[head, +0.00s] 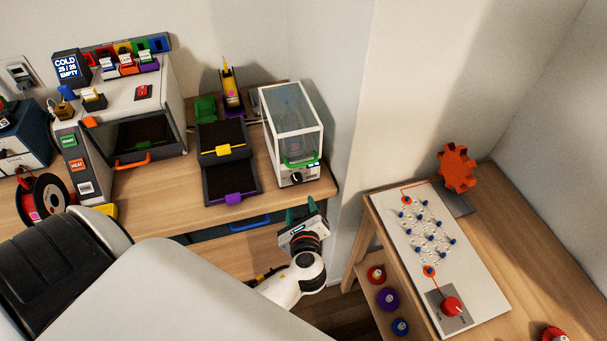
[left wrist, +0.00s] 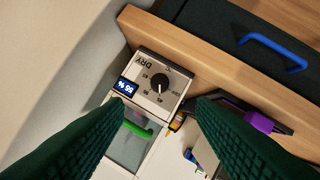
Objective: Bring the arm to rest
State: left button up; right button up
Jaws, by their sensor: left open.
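My left gripper (head: 301,212) has dark green fingers and is held in front of the wooden bench, below the clear-sided dryer box. Its fingers are apart with nothing between them, and it also shows in the left wrist view (left wrist: 160,108). My left arm reaches in from the lower left of the head view. The dryer box (head: 292,125) has a green handle and a black knob. In the left wrist view its front panel (left wrist: 150,92), marked DRY, lies beyond the fingertips without visible contact. My right gripper is not in view.
The wooden bench (head: 160,205) carries a white machine (head: 172,97) with an orange handle, black trays with yellow and purple handles (head: 232,175), and a red spool (head: 45,197). A blue drawer handle (head: 250,223) is close left of my gripper. A white peg board (head: 450,260) stands right.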

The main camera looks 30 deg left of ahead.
pick_arm(q)
jog(key=shift+f, duration=0.1)
jog(key=s+d+f+n+g+h+b, duration=0.15)
jog(key=s+f, duration=0.25)
jog(key=f, duration=0.5)
jog(key=s+f+n+g+h+b, duration=0.1)
jog(key=s+f+n+g+h, duration=0.15)
jog(key=f, duration=0.65)
jog(key=s+d+f+n+g+h+b, duration=0.1)
jog(key=s+f, duration=0.3)
jog(key=f, duration=0.5)
jog(key=s+f+n+g+h+b, duration=0.2)
jog(key=s+f+n, duration=0.5)
jog(key=s, duration=0.5)
jog(key=s+f+n+g+h+b, duration=0.1)
jog(key=s+f+n+g+b, duration=0.1)
jog(key=s+f+n, duration=0.5)
jog(key=s+f+g, duration=0.1)
jog(key=s+f, duration=0.3)
jog(key=s, duration=0.1)
jog(key=shift+s+a+f+n+h, duration=0.15)
jog(key=shift+s+f+n+h, duration=0.15)
jog(key=shift+s+f+h, duration=0.1)
dwell(2.4)
